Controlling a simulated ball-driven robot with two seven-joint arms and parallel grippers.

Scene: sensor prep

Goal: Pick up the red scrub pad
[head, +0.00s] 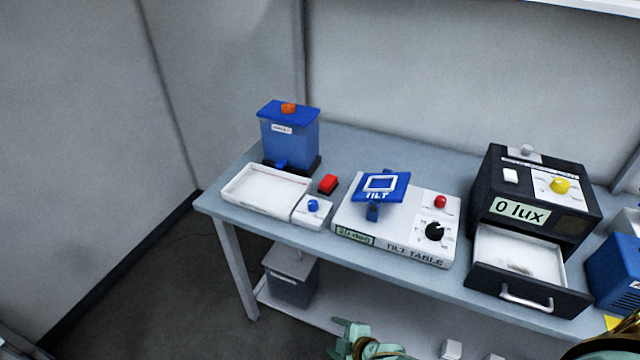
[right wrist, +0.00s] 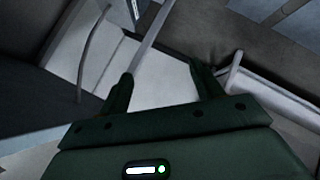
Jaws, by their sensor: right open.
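My right gripper (head: 345,338) shows at the bottom edge of the head view, in front of the table and well away from the pad. In the right wrist view my right gripper (right wrist: 162,80) has its fingers apart with nothing between them. The pad is not seen in that view. My left gripper is not in view.
A white tray (head: 262,190) and a blue dispenser (head: 290,138) stand left of the pad. The tilt table (head: 400,232) is right of it, then a black light box (head: 535,205) with its drawer pulled out. A lower shelf (head: 315,318) holds a grey bin (head: 291,283).

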